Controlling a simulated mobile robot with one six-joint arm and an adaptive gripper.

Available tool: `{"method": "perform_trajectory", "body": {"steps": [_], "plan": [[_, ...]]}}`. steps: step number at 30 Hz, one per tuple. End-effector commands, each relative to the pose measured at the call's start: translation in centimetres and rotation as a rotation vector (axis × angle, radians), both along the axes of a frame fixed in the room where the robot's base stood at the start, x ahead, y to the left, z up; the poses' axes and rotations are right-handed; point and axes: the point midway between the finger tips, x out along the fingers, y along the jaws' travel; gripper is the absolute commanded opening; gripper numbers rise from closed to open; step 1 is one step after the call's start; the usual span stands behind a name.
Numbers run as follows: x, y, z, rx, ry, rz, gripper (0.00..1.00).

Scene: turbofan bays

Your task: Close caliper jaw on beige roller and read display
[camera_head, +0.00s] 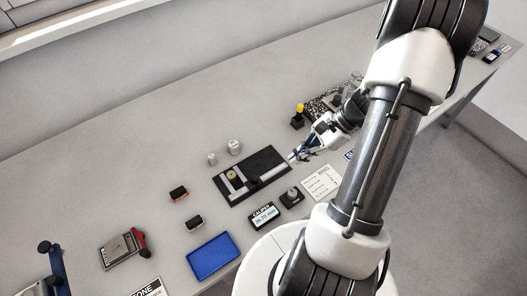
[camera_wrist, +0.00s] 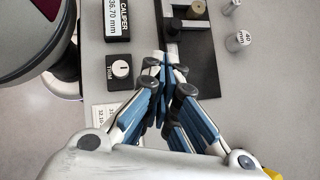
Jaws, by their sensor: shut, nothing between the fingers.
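The caliper fixture is a black plate (camera_head: 266,160) with pale metal bars; its lower part also shows in the wrist view (camera_wrist: 201,78). My gripper (camera_head: 291,159) is at the plate's right end, away from the roller. Its fingertips (camera_wrist: 166,58) are shut and empty, over the plate's edge. Whether they touch a bar cannot be told.
A small box with a round knob (camera_wrist: 121,70) sits beside the display. Two pale cylinders (camera_head: 235,147) (camera_head: 212,159) stand behind the plate; one reads 40 mm. A blue tray (camera_head: 214,256) and two small dark blocks (camera_head: 179,194) (camera_head: 195,223) lie left. A white card (camera_head: 322,182) lies right.

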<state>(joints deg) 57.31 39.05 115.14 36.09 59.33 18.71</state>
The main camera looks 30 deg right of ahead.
Motion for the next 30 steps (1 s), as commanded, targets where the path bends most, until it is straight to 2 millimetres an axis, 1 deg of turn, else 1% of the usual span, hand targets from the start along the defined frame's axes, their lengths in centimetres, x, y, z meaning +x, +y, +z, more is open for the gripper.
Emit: {"method": "perform_trajectory", "body": {"steps": [1,3,5,7,10,14,24,25,27,30], "plan": [[-0.3,-0.8,-1.2,0.037,0.010,-0.061,0.00],[-0.5,-1.6,-2.2,0.069,0.016,-0.118,0.00],[-0.7,-2.0,-2.8,0.086,0.020,-0.150,0.00],[-0.6,-2.1,-3.2,0.096,0.021,-0.168,0.00],[-0.4,-1.7,-3.8,0.099,0.022,-0.172,0.00],[0.1,-0.4,-5.3,0.100,0.024,-0.169,0.00],[2.3,4.3,-10.5,0.099,0.024,-0.166,0.00],[2.4,4.7,-10.6,0.097,0.024,-0.166,0.00],[3.0,5.7,-10.3,0.096,0.022,-0.164,0.00],[3.5,6.8,-10.3,0.094,0.021,-0.165,0.00]]}}
